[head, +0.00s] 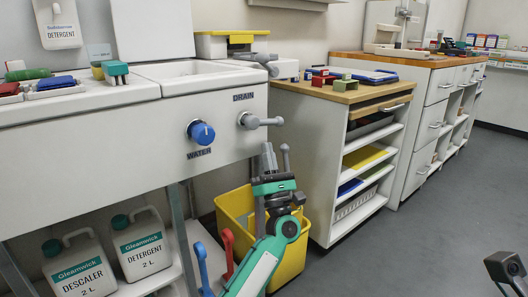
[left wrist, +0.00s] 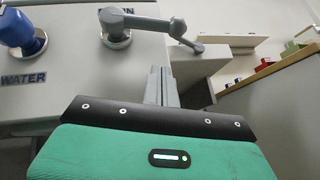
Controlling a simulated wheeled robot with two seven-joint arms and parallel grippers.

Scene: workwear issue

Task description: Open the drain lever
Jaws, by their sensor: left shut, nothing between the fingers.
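The grey drain lever (head: 262,121) sits on the white sink front under the word DRAIN. Its handle points to the right, roughly level, and ends in a rounded knob. It also shows in the left wrist view (left wrist: 150,23), ahead of the fingers. My left gripper (head: 267,150) is just below the lever in the head view, pointing up toward it. Its fingers (left wrist: 160,85) are together and empty, and they appear apart from the lever.
The blue WATER knob (head: 201,132) is left of the lever. A yellow bucket (head: 291,262) stands behind my left arm. A wooden-topped cabinet (head: 318,163) with open shelves stands right of the sink.

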